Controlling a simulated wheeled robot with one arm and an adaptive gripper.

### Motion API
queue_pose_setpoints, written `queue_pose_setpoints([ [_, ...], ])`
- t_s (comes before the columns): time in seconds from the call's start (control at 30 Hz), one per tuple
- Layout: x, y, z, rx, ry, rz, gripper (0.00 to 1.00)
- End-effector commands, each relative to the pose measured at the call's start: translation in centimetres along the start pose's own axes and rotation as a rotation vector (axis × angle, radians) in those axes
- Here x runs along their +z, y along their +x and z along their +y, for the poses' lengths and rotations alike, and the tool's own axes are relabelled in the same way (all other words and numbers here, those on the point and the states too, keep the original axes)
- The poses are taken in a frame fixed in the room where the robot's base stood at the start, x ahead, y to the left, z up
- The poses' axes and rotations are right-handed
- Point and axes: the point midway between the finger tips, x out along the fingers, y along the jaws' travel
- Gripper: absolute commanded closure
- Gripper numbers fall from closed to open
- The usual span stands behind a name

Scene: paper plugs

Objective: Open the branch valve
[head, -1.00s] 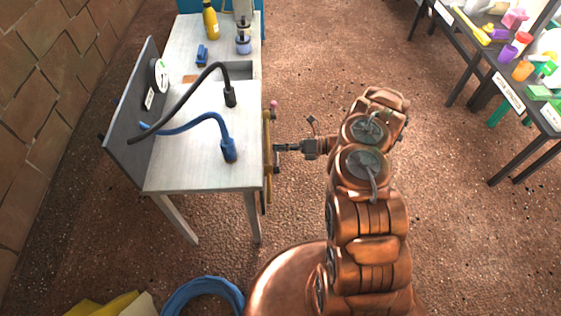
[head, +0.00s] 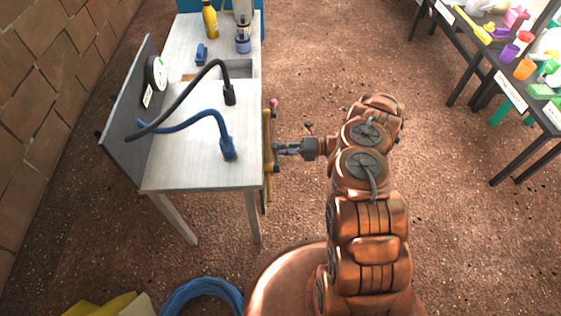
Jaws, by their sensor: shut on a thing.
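A brass-coloured pipe (head: 267,180) runs along the right side of the white table, with a small pink knob near its far end and dark fittings along it. The branch valve seems to be on this pipe, but its handle is too small and too covered to make out. My gripper (head: 281,148) reaches in from the right, level with the tabletop's side. Its fingers are shut on what appears to be the valve's handle, at the pipe.
The white table (head: 190,175) carries a black hose (head: 180,100), a blue hose (head: 190,122), a gauge (head: 156,73) on an upright panel and a yellow bottle (head: 210,20). A blue hose coil (head: 203,293) lies in front. Floor between the tables is clear.

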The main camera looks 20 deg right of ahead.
Motion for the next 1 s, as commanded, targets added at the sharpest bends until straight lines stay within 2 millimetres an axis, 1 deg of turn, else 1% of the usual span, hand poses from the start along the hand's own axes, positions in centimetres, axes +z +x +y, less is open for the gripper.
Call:
queue_pose_setpoints([
  [0.27,0.0,0.0,-0.1,0.0,0.009,0.001,0.87],
  [0.6,-0.2,0.0,-1.6,0.0,0.206,0.0,0.87],
  [0.87,-0.2,0.0,-1.6,0.0,0.223,0.0,0.87],
  [0.9,-0.2,0.0,-1.6,0.0,0.223,0.0,0.64],
  [1.0,-0.2,0.0,-1.6,0.0,0.223,0.0,0.53],
])
